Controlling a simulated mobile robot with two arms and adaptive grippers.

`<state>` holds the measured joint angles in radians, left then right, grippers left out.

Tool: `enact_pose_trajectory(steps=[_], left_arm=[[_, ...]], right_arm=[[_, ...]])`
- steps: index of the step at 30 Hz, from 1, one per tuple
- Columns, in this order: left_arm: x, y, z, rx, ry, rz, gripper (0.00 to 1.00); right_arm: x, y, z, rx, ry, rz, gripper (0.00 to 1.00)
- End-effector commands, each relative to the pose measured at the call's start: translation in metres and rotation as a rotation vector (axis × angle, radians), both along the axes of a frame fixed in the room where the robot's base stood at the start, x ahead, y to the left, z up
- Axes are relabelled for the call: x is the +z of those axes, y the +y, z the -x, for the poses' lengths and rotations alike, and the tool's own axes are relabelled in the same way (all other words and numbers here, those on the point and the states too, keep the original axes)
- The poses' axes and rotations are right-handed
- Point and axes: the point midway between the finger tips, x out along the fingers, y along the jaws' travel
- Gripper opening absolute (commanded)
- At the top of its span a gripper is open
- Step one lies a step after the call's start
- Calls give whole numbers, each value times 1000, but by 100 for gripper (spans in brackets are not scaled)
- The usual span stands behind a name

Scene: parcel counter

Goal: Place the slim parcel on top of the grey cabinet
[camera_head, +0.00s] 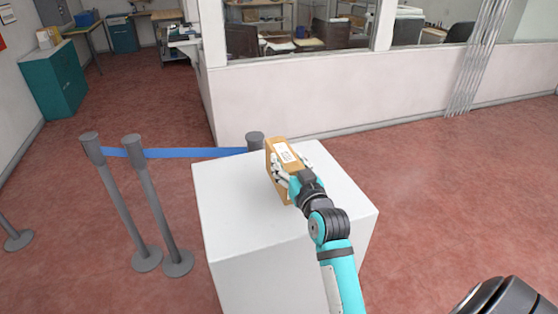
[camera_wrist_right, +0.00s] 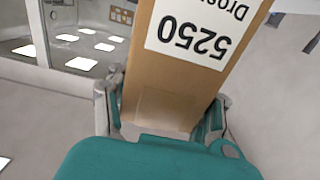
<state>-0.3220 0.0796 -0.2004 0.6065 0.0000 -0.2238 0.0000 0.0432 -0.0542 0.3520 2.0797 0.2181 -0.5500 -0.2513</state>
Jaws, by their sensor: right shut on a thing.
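The slim parcel (camera_head: 284,151) is a narrow brown box with a white label, seen upright over the pale block. My right gripper (camera_head: 280,177) is shut on it, one finger on each side. In the right wrist view the parcel (camera_wrist_right: 165,80) fills the middle, its label reading 5250 upside down. A pale grey-white, box-shaped block (camera_head: 232,208), seemingly the grey cabinet, stands below the parcel. I cannot tell whether the parcel's lower end touches its top. My left gripper is not in view.
Grey barrier posts (camera_head: 116,190) with a blue belt (camera_head: 195,153) stand left of the block and behind it. A low white wall (camera_head: 330,95) with windows runs behind. A teal cabinet (camera_head: 55,80) is at far left. The block's top is otherwise bare; red floor is open at right.

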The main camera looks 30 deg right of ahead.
Motion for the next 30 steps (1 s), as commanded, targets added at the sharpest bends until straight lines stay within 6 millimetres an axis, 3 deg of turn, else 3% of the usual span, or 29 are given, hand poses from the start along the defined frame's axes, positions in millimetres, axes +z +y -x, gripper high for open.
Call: enact_pose_trajectory(steps=[3, 6, 11, 18, 29, 30], left_arm=[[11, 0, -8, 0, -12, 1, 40], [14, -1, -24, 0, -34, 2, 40], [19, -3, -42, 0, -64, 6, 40], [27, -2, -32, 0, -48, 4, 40], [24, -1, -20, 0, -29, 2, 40], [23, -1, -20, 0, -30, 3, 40]], right_arm=[[3, -3, -28, 0, -4, 0, 4], [0, -4, -43, 0, -4, 1, 4], [-6, -5, -51, 0, -3, 1, 4], [-36, -5, -50, 0, -2, 3, 4], [-41, -5, -50, 0, -4, 2, 4], [-44, -5, -50, 1, -1, 1, 52]])
